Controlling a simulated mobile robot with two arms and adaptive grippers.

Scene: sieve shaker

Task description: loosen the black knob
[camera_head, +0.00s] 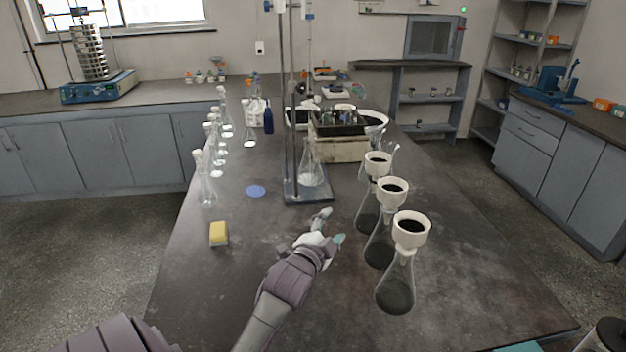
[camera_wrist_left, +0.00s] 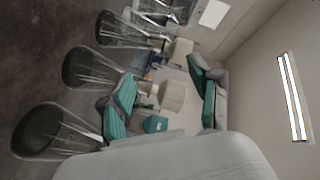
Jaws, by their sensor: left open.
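The sieve shaker (camera_head: 98,85) stands on the back counter at the far left of the head view, with a blue base and a stack of metal sieves (camera_head: 90,52) between upright rods. A black knob is too small to make out on it. My left gripper (camera_head: 330,227) is open and empty above the middle table, in front of the stand base and left of the dark-filled flasks. Its two teal-padded fingers also show apart in the left wrist view (camera_wrist_left: 165,97). My right gripper is not in view.
Flasks with white funnels (camera_head: 396,286) stand right of my left gripper. A stand (camera_head: 307,196) holds a flask ahead of it. Clear flasks (camera_head: 207,190) line the left edge near a yellow sponge (camera_head: 219,234). Open floor (camera_head: 90,255) lies between table and counter.

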